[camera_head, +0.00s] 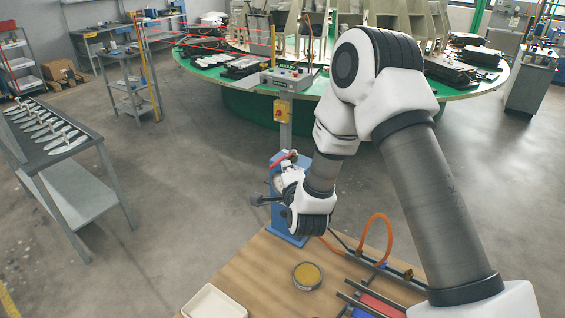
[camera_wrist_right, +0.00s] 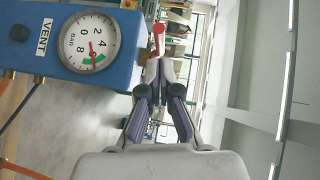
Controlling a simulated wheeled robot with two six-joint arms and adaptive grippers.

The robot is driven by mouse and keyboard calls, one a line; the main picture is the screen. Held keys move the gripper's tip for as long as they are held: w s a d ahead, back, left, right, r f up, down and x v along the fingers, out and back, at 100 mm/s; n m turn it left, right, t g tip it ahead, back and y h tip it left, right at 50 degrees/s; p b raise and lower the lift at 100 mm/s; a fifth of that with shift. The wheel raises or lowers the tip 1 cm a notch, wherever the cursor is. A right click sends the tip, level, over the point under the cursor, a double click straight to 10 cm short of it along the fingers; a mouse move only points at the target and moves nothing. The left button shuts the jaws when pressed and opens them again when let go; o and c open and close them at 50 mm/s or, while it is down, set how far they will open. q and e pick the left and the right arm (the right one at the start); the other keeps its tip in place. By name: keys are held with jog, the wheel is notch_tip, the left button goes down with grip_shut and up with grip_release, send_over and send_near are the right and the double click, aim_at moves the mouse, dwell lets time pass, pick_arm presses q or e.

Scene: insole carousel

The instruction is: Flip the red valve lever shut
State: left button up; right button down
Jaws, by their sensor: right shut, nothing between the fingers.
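The red valve lever (camera_head: 279,160) sits at the top of the blue valve panel (camera_head: 283,226), just beyond the wooden bench's far edge. In the right wrist view the lever (camera_wrist_right: 158,40) shows straight ahead of my right gripper (camera_wrist_right: 159,72). That gripper is shut and empty, with its fingertips close to the lever. I cannot tell whether they touch. The blue panel (camera_wrist_right: 125,70) also fills the left of that view, with a round gauge (camera_wrist_right: 89,41) and a VENT label. In the head view my right wrist hides part of the panel. My left gripper is out of view.
The wooden bench (camera_head: 255,260) holds a round tin (camera_head: 307,275), a white tray (camera_head: 214,303) and an orange hose (camera_head: 374,218). A green carousel (camera_head: 235,97) stands behind. A grey rack (camera_head: 48,133) with insoles stands at left. Open floor lies between.

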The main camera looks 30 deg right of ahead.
jog(key=shift+w+a, duration=0.25)
jog(key=shift+w, duration=0.15)
jog(key=shift+w+a, duration=0.15)
jog(key=shift+a, duration=0.15)
jog(key=shift+d+f, duration=0.15)
jog(key=shift+d, duration=0.05)
jog(key=shift+w+a, duration=0.1)
